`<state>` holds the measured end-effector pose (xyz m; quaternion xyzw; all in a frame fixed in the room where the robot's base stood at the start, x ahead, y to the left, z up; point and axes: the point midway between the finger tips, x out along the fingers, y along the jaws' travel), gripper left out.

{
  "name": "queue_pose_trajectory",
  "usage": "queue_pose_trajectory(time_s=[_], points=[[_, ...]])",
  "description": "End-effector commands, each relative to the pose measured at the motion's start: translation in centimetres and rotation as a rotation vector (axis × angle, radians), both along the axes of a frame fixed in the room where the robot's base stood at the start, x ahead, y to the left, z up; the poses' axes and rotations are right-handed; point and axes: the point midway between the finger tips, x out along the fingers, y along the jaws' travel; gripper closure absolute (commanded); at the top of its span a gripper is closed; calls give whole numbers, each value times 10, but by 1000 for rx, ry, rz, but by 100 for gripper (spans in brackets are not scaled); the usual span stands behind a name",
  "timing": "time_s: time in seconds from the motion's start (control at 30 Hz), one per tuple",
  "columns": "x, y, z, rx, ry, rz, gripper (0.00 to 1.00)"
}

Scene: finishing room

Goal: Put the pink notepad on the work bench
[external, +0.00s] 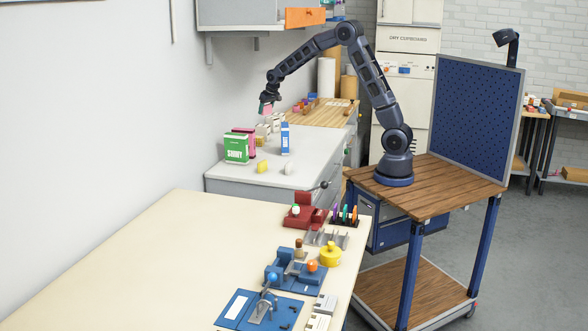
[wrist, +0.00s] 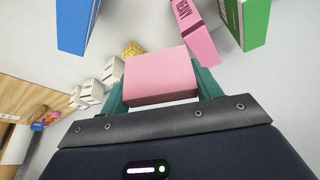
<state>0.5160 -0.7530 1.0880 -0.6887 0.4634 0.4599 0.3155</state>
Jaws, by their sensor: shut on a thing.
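The pink notepad (wrist: 158,72) is a pale pink block between the two teal fingers of my gripper (wrist: 160,92) in the wrist view. My gripper is shut on it. In the external view the pink notepad (external: 265,109) hangs below my gripper (external: 266,102), above the far part of the grey counter near the wall. The cream-topped bench in the foreground, which looks like the work bench (external: 150,260), is well apart from my gripper. Its left part is bare.
The grey counter (external: 225,187) carries a green box (external: 236,148), a pink box (external: 251,134), a blue box (external: 285,138), small white boxes and yellow items. A red tool (external: 303,212), blue vise (external: 283,268) and yellow pot (external: 330,255) line the bench's right side. A shelf (external: 255,26) hangs above.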

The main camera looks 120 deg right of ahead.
Motion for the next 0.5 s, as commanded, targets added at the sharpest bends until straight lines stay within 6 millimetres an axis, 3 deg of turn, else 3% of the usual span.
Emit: queue_pose_trajectory(time_s=[0.03, 0.2, 0.5], points=[[-21, -15, 0, -1, 0, -36, 63], [-84, -56, -1, -3, 3, -142, 63], [-188, -105, -1, -4, 6, -304, 63]])
